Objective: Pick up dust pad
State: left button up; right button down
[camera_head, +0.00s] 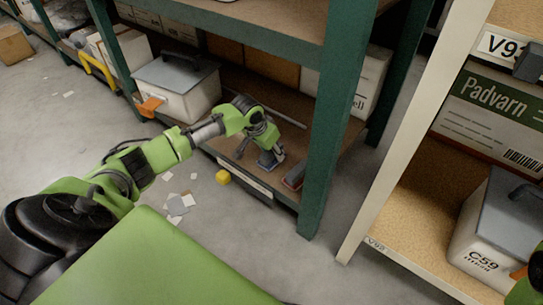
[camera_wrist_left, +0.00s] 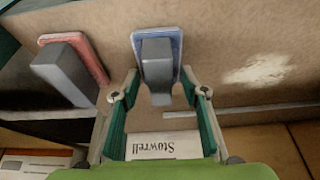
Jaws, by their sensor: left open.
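Two pads lie on the lower wooden shelf (camera_head: 300,138). The blue pad (camera_wrist_left: 172,40) has a grey block handle; in the head view it (camera_head: 270,160) is partly covered by my left gripper. The red pad (camera_wrist_left: 97,57) also has a grey handle and lies beside it; it also shows in the head view (camera_head: 295,177), near the green post. My left gripper (camera_wrist_left: 160,82) is open, its fingertips on either side of the blue pad's handle end, with gaps visible. I cannot tell how far above the shelf the tips are.
The green rack post (camera_head: 322,140) stands right of the pads, and the upper shelf (camera_head: 270,30) overhangs them. A lidded grey box (camera_head: 178,88) stands to the left.

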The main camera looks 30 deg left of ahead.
pick_arm(q)
jog(key=shift+c, duration=0.3)
jog(key=c, duration=0.6)
grip_shut()
jog(key=shift+s+f+b, duration=0.1)
jog(key=shift+b, duration=0.25)
